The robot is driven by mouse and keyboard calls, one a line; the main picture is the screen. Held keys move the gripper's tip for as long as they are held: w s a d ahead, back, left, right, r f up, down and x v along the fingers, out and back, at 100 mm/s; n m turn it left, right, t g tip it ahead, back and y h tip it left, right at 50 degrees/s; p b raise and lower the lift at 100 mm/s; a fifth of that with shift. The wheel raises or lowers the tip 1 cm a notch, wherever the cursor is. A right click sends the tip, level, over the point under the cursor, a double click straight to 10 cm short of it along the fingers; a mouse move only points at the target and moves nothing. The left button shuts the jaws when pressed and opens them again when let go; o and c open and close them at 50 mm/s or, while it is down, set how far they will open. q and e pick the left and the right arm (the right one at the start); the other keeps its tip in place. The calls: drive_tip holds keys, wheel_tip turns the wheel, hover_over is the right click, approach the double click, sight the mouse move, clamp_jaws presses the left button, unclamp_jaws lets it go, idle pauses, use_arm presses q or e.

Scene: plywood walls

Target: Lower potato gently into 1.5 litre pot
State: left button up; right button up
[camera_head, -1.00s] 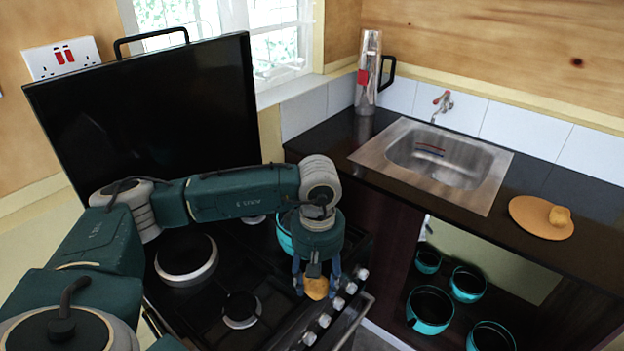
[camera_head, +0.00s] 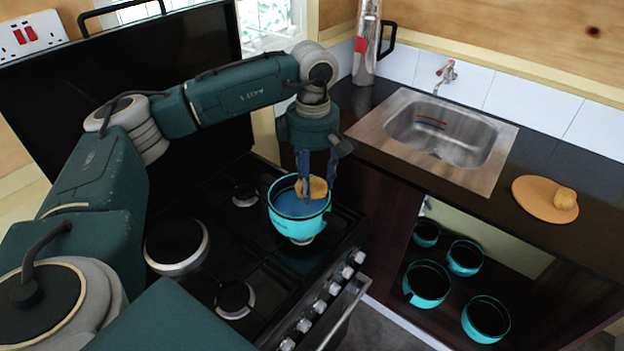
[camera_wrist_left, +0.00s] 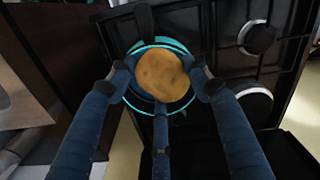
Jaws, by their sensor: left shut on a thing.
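My left gripper (camera_head: 317,184) points down and is shut on a potato (camera_head: 311,188). Whether the potato touches the pot cannot be told. My right gripper is not in view.
The stove (camera_head: 205,262) has other burners and front knobs. To the right are a sink (camera_head: 445,128) and a round board (camera_head: 538,198) with another potato (camera_head: 565,198). Several turquoise pots (camera_head: 427,284) stand in the open cupboard below.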

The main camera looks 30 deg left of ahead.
use_arm(q)
drive_tip(key=shift+w+a+f, duration=0.15)
drive_tip(key=shift+w+a, duration=0.1)
drive_tip(key=shift+w, duration=0.05)
drive_tip(key=shift+r+p, duration=0.35)
drive_tip(key=shift+r, duration=0.1)
drive_tip(key=r, duration=0.1)
drive_tip(key=r+p, duration=0.2)
drive_tip(key=shift+w+a+r, duration=0.2)
drive_tip(key=shift+w+r, duration=0.05)
drive_tip(key=shift+r, duration=0.1)
drive_tip(key=f+b, duration=0.2)
drive_tip(key=f, duration=0.1)
drive_tip(key=w+a+f+b, duration=0.1)
drive_tip(key=shift+w+f, duration=0.1)
drive_tip(key=shift+f, duration=0.25)
drive_tip(key=shift+r, duration=0.1)
drive_tip(key=shift+f+b, duration=0.2)
drive_tip(key=shift+b, duration=0.1)
drive_tip(key=shift+f+b, duration=2.65)
drive_tip(key=shift+f, duration=1.2)
